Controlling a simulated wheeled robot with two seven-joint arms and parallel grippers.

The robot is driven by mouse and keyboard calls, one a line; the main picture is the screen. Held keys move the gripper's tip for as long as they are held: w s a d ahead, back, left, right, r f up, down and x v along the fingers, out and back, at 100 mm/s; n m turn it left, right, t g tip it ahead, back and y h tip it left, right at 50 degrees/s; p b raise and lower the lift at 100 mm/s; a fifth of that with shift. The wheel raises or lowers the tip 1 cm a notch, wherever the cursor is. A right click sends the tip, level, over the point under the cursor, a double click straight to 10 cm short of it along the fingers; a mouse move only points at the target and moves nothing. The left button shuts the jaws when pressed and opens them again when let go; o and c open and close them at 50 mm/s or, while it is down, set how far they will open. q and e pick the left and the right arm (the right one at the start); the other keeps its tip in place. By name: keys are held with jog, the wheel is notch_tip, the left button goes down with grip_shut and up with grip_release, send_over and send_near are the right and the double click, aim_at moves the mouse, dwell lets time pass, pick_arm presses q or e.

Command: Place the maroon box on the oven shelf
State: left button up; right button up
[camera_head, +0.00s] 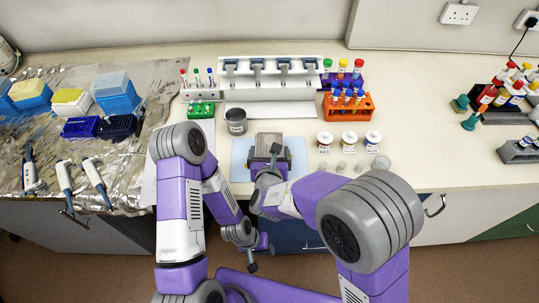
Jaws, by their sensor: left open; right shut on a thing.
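No maroon box and no oven shelf can be made out in the head view. My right gripper (271,156) is over the light blue mat (240,152) at the bench's front edge. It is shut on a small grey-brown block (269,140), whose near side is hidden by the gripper. My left gripper (256,248) is open, low in front of the bench and below its top. It appears empty.
White jars (349,141) stand to the right, with an orange tube rack (348,107) behind. A white pipette stand (268,80) is at the back. Pipettes (65,178) lie on foil at left. Clear bench lies right of the jars.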

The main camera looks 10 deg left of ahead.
jog(key=o, duration=1.7)
jog(key=shift+f, duration=0.2)
